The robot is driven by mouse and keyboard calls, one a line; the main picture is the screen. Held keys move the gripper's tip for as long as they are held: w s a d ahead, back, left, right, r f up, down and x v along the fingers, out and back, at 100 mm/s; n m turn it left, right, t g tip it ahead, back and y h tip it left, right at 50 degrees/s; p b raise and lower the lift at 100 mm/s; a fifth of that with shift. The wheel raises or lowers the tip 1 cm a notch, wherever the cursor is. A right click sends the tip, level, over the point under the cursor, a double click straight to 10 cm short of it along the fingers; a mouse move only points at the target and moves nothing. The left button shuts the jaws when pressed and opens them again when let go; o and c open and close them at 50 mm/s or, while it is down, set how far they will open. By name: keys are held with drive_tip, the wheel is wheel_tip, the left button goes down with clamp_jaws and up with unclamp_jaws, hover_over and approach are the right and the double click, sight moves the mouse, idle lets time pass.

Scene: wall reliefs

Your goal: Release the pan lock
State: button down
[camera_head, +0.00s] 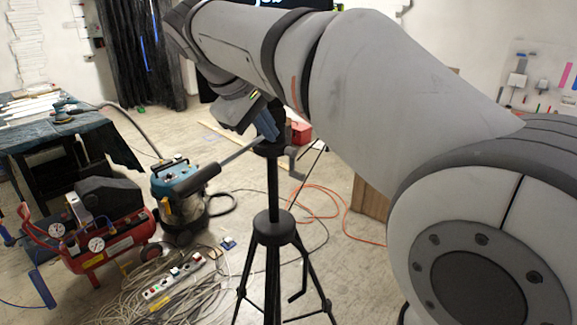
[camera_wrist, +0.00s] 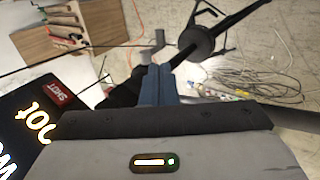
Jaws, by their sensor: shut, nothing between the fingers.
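A black tripod (camera_head: 273,190) stands upright on the floor in the head view, with its pan handle (camera_head: 200,180) reaching out to the lower left. A small crank (camera_head: 293,158) sticks out on the right below the head. My gripper (camera_head: 267,126) is at the top of the tripod, its blue fingers shut with nothing held. In the wrist view the shut fingers (camera_wrist: 158,72) lie in front of the dark tripod head, and the tripod (camera_wrist: 195,42) runs to the upper right. I cannot make out the pan lock; my gripper and arm cover part of the head. Contact is unclear.
A red compressor (camera_head: 95,240), a blue vacuum (camera_head: 180,185) and tangled cables with a power strip (camera_head: 170,285) lie left of the tripod. A draped table (camera_head: 60,130) stands far left. An orange hose (camera_head: 330,205) lies on the floor behind.

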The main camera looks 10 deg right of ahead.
sight(300, 174)
drive_tip(key=x, duration=1.4)
drive_tip(key=shift+p, duration=0.4)
drive_tip(key=shift+a, duration=0.2)
drive_tip(key=shift+d+f+b, duration=0.1)
drive_tip(key=shift+d+b, duration=0.2)
